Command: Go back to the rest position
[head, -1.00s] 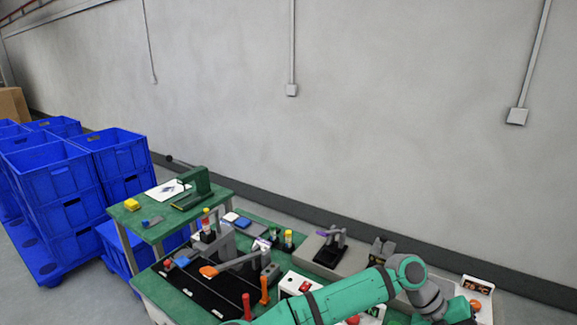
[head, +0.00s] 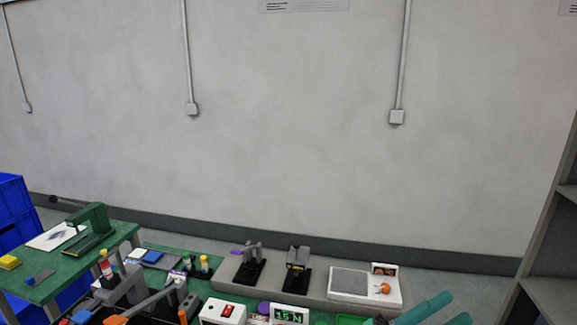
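Teal parts of my own arm show at the bottom right edge of the head view, beside the right end of the green bench. They are cut off by the frame, and I cannot make out my gripper. The green bench (head: 215,271) runs along the bottom of the view, with a grey raised shelf (head: 228,275) at its back. Two black fixtures with grey clamps, the left (head: 249,268) and the right (head: 296,271), stand on this shelf. A white unit with a grey plate and an orange knob (head: 365,287) sits at its right end.
A white box with a red switch (head: 222,312) and a green-digit display (head: 289,315) stand at the bench front. A small green table (head: 75,262) and blue crates (head: 14,212) are at left. A grey shelving unit (head: 552,240) stands at right.

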